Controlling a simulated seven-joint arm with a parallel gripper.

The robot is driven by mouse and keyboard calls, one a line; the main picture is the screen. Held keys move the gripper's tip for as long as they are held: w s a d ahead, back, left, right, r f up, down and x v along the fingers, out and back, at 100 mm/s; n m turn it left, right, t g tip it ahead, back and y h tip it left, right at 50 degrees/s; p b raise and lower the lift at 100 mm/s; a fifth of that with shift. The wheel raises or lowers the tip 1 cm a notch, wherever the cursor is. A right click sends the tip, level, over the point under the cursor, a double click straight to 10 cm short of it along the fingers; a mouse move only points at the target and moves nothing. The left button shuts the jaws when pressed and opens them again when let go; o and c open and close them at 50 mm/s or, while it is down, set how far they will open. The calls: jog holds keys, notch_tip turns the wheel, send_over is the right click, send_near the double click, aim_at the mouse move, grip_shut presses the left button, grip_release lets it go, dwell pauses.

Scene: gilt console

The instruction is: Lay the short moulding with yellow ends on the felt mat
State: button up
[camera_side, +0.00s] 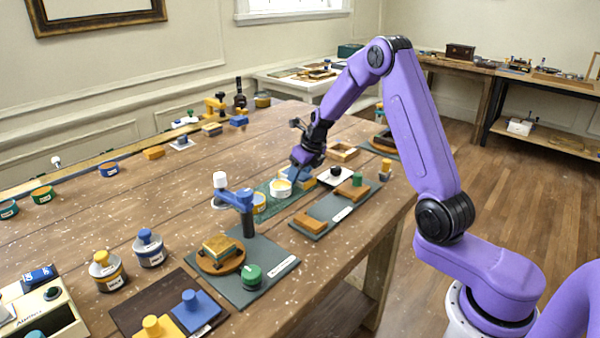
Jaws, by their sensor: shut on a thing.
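My gripper (298,172) is at the middle of the table, pointing down, low over a group of small things. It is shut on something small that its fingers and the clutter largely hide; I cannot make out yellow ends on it. A blue and orange piece (307,184) shows right by the fingertips, and I cannot tell if it is held. A green mat (262,190) lies below and left of the gripper, with a white and yellow round pot (281,188) on it. I cannot tell whether this mat is the felt one.
A grey-green mat (322,210) with wooden blocks lies right of the pot. Another dark mat (262,247) nearer the front bears a green knob, a wooden stack and a blue-armed stand (240,200). Stamps and pots stand at left. The table's middle left is mostly clear.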

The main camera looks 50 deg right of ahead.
jog(key=o, duration=0.9)
jog(key=shift+f, duration=0.1)
jog(key=shift+c, duration=0.2)
jog(key=v, duration=1.2)
jog(key=s+a+n+g+y, duration=0.1)
jog(key=s+a+n, duration=0.5)
jog(key=a+n, duration=0.4)
jog(key=s+a+n+g+y, duration=0.1)
jog(key=s+a+n+g, duration=0.1)
jog(key=s+a+n, duration=0.75)
jog(key=s+d+f+n+g+h, duration=0.1)
jog(key=s+f+n, duration=0.1)
jog(key=s+n, duration=1.8)
jog(key=shift+d+n+h, duration=0.3)
jog(key=shift+d+n, duration=0.1)
jog(key=shift+n, duration=4.15)
